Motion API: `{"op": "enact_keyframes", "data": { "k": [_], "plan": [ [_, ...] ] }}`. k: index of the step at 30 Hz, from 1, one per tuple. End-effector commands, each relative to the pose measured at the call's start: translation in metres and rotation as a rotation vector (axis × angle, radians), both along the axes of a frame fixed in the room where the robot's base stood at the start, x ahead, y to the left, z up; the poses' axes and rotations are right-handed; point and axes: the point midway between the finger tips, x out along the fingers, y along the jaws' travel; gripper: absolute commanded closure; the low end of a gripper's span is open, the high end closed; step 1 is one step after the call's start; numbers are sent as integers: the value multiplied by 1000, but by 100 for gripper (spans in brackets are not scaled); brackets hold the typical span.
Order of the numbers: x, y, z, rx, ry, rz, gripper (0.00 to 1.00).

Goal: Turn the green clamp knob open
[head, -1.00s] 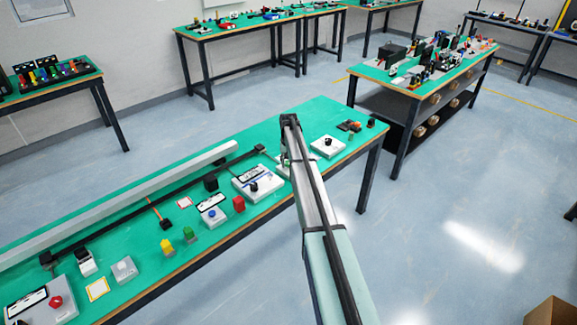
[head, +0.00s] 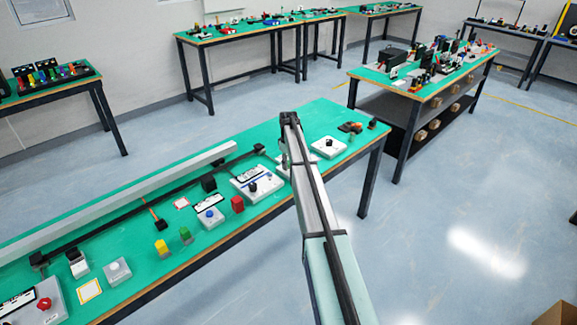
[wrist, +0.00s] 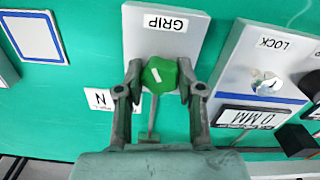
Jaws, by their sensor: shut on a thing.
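The green clamp knob (wrist: 153,82) has a short white mark on its face, tilted from upright. It sits on a light grey plate labelled GRIP (wrist: 148,42), whose label reads upside down in the wrist view. My gripper (wrist: 160,76) is shut on the knob, with one finger at each side. In the head view my arm covers the knob and most of its plate.
A grey unit labelled LOCK (wrist: 240,75) with a "0 MM" display stands close to the right finger in the wrist view. A small white card marked N (wrist: 99,99) lies left. Several other units, including a blue-button box (head: 209,215), line the bench.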

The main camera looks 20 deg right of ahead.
Motion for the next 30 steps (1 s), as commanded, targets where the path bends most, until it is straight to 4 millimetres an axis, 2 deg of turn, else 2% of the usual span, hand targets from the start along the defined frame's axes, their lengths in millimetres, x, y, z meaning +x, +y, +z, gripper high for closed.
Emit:
{"op": "enact_keyframes", "data": {
  "k": [12, 30],
  "plan": [
    [-1, 0, -2, 0, 4, 263, 98],
    [-2, 0, -1, 1, 4, 326, 98]
  ]
}}
